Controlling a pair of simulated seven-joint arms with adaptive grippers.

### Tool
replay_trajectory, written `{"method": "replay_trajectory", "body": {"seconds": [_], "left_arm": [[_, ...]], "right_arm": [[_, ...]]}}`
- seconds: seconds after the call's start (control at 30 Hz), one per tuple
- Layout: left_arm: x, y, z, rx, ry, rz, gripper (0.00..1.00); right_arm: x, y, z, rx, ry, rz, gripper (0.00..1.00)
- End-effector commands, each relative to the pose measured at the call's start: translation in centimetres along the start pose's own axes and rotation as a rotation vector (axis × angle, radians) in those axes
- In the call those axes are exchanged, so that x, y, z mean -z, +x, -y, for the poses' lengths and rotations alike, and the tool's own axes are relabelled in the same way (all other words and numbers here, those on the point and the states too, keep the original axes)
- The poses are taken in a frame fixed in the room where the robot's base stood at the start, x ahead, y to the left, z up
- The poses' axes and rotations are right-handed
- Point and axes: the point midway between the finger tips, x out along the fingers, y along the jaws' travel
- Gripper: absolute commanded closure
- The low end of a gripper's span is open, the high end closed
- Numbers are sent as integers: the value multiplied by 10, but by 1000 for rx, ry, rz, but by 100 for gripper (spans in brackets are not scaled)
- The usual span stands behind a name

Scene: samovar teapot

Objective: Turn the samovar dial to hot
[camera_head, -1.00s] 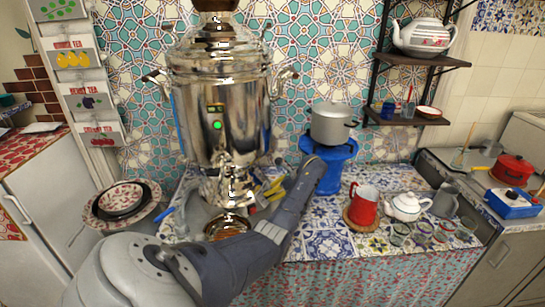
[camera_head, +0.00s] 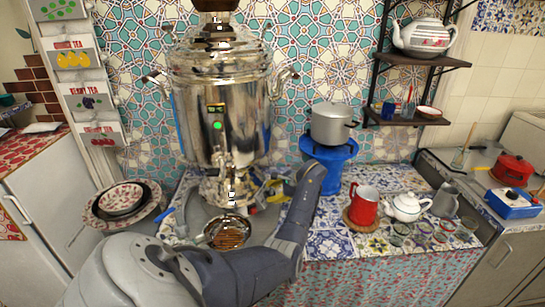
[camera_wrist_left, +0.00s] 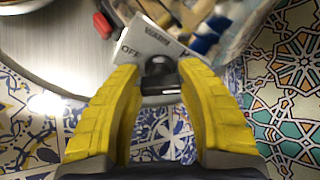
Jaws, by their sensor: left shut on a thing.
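The silver samovar (camera_head: 222,110) stands upright on the counter at the left of the head view, with a green light on its front. In the left wrist view, the dark dial knob (camera_wrist_left: 159,66) sits by a pale plate (camera_wrist_left: 150,38) printed with "OFF" and "WARM"; other lettering is hidden or blurred. My left gripper (camera_wrist_left: 160,72) has its yellow fingers on either side of the knob and is shut on it. In the head view, the left gripper (camera_head: 275,187) is at the samovar's lower right, and the dial cannot be made out. My right gripper is out of view.
A grey pot (camera_head: 331,124) on a blue stand (camera_head: 329,165) is close to my left arm. A red jug (camera_head: 363,204) and white teapot (camera_head: 406,207) stand farther right. Plates (camera_head: 124,203) and a brown-bottomed bowl (camera_head: 228,232) are near the samovar's base.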

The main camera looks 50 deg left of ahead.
Motion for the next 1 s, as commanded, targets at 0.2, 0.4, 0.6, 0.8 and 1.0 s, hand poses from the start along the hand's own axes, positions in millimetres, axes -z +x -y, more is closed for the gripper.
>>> {"method": "replay_trajectory", "body": {"seconds": [0.2,0.4,0.6,0.8,1.0], "left_arm": [[0,1,-2,18,-160,1,91],[0,1,-2,31,-264,2,91],[0,1,-3,39,-323,3,91],[0,1,-3,42,-346,2,91],[0,1,-3,42,-349,3,91]], "right_arm": [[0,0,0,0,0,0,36],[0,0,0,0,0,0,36],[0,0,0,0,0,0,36],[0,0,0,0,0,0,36],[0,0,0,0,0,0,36]]}}
